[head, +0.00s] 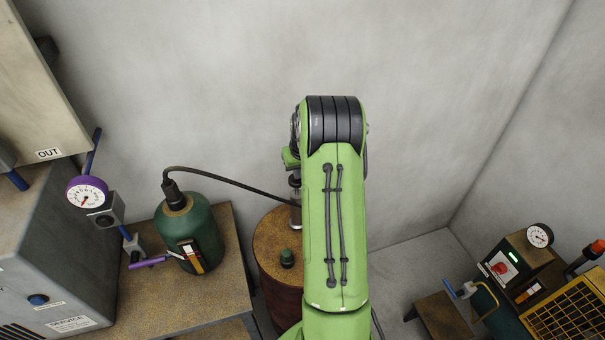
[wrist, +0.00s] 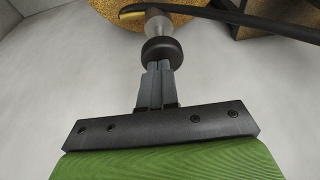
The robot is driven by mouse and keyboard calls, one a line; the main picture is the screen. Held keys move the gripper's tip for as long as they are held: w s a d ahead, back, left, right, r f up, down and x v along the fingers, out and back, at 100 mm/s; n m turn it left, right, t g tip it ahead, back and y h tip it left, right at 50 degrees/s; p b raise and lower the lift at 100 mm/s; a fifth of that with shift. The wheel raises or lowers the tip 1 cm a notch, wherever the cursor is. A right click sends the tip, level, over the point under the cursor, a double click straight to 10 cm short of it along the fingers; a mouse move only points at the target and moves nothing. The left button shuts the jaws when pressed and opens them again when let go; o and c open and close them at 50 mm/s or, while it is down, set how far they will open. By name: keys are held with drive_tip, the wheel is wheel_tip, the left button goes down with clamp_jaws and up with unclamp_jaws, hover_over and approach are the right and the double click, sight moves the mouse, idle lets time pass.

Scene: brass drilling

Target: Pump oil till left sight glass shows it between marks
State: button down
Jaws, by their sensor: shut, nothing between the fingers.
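The left sight glass (head: 192,257) is a small upright strip on the front of a green tank (head: 203,225). It shows pale and orange-red parts, too small to read the oil level against the marks. A hose runs from the tank's top to a pump (head: 296,212) on a rusty drum (head: 271,245), partly behind my arm. In the wrist view my gripper (wrist: 158,66) is shut and empty. Its fingertips are at a black round pump knob (wrist: 162,51); I cannot tell whether they touch. A pale rod (wrist: 158,24) shows beyond the knob. My fingers are hidden in the head view.
A purple-rimmed gauge (head: 87,192) and grey cabinet (head: 50,250) stand at left. The tank stands on a brown bench (head: 215,300). A second gauge (head: 540,235), a control box (head: 505,265) and a yellow grille (head: 570,315) are at lower right. Bare wall lies behind.

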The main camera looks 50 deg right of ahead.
drive_tip(key=v, duration=1)
drive_tip(key=shift+s+r+b, duration=0.2)
drive_tip(key=shift+r+b, duration=0.15)
drive_tip(key=shift+w, duration=0.1)
idle(0.7)
drive_tip(key=s+a+r+n+t, duration=0.1)
drive_tip(key=s+a+r, duration=0.1)
drive_tip(key=a+r, duration=0.5)
drive_tip(key=s+a+r+n, duration=0.1)
drive_tip(key=a+r, duration=0.2)
drive_tip(key=a, duration=0.7)
drive_tip(key=s+a+n+t+y, duration=0.1)
drive_tip(key=s+a+n, duration=0.2)
drive_tip(key=s+a, duration=1.2)
drive_tip(key=shift+s+f+n+t, duration=0.3)
drive_tip(key=shift+s+f+t, duration=0.15)
drive_tip(key=shift+s, duration=0.55)
